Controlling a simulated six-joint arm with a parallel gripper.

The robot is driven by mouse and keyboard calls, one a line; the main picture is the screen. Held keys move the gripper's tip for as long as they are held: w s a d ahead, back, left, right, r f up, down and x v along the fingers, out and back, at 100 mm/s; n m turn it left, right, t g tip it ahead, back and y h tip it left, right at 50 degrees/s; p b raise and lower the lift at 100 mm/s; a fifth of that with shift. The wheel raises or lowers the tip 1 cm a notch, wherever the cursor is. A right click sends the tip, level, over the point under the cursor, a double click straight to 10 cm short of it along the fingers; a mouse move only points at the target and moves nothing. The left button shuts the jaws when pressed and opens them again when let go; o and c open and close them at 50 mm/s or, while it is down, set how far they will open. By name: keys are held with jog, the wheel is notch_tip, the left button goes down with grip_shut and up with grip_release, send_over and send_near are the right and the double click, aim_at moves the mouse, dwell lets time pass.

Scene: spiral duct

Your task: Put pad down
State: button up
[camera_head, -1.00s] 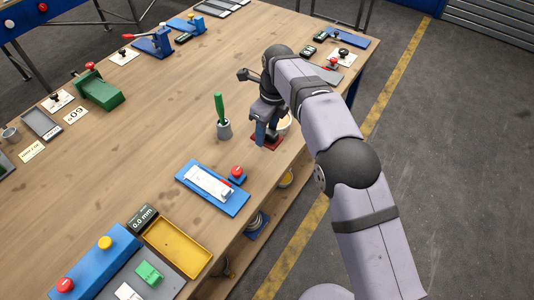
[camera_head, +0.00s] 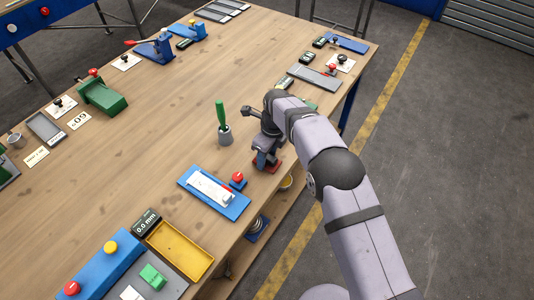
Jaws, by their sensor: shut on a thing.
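My gripper (camera_head: 264,160) points down over the right part of the wooden table, near its right edge. It is shut on a flat dark red pad (camera_head: 274,167), whose edges show on both sides of the blue fingertips. The pad is low, at or just above the tabletop; I cannot tell whether it touches. My wrist hides part of the pad and the table behind it.
A grey cup with a green-handled tool (camera_head: 223,133) stands left of my gripper. A blue fixture with a white piece (camera_head: 213,192) and a red button (camera_head: 238,179) lie nearer. A yellow tray (camera_head: 180,250) is at the front. Bare wood (camera_head: 170,130) spreads left.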

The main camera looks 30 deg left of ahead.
aim_at(271, 158)
jog(key=shift+f, duration=0.1)
jog(key=o, duration=0.9)
jog(key=shift+o, duration=0.2)
notch_tip(271, 158, up, 12)
jog(key=d+b, duration=0.1)
jog(key=b, duration=0.2)
jog(key=shift+d, duration=0.2)
